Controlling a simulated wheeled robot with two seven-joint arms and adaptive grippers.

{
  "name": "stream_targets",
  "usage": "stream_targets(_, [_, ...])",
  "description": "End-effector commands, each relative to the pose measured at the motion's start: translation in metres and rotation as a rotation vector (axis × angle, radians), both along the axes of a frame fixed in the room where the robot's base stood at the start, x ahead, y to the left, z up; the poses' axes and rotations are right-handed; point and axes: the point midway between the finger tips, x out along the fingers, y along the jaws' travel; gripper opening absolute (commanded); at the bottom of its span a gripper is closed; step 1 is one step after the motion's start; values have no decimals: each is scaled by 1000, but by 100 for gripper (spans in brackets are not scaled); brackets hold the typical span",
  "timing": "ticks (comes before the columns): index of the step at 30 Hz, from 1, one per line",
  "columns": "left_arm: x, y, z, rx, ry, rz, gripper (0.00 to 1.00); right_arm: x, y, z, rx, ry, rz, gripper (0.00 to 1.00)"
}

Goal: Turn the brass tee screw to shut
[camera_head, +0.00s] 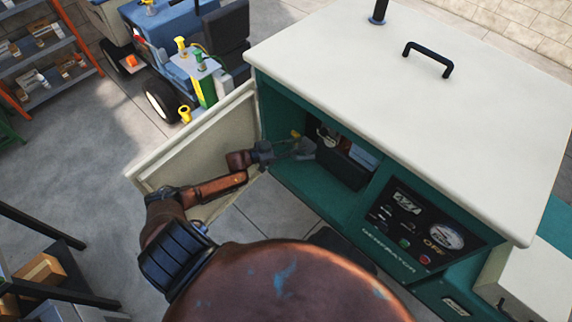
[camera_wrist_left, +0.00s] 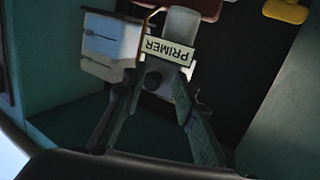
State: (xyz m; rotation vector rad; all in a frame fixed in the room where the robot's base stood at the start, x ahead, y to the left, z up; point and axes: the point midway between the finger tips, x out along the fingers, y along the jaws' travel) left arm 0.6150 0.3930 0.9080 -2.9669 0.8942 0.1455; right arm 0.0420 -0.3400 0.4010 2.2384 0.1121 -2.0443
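My left gripper (camera_head: 306,147) reaches through the open door into the teal generator cabinet (camera_head: 323,190). In the left wrist view its two fingers (camera_wrist_left: 155,92) stand apart, with nothing clearly held between them. A yellow part (camera_wrist_left: 287,11) shows at the top right of that view, apart from the fingers. I cannot tell whether it is the brass tee screw; no tee shape is clear. My right gripper is out of view.
The cabinet walls close in around the gripper. A control panel (camera_head: 415,222) faces front at the right. A blue vehicle (camera_head: 175,25) stands behind, and a shelf (camera_head: 45,55) at far left.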

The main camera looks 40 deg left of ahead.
Motion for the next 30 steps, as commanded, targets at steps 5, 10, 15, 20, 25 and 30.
stream_targets(5, [-4, 8, -35, 21, 29, 45, 26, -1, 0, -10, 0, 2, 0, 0])
stream_targets(10, [-10, 16, -66, 43, 58, 86, 26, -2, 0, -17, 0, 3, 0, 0])
stream_targets(15, [-15, 22, -90, 61, 81, 118, 26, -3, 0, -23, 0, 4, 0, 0])
stream_targets(20, [-20, 27, -103, 72, 96, 136, 26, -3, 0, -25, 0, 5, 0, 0])
stream_targets(25, [-21, 28, -108, 75, 102, 142, 26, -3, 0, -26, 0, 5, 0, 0])
stream_targets(30, [-21, 28, -108, 76, 101, 142, 26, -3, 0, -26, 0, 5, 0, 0])
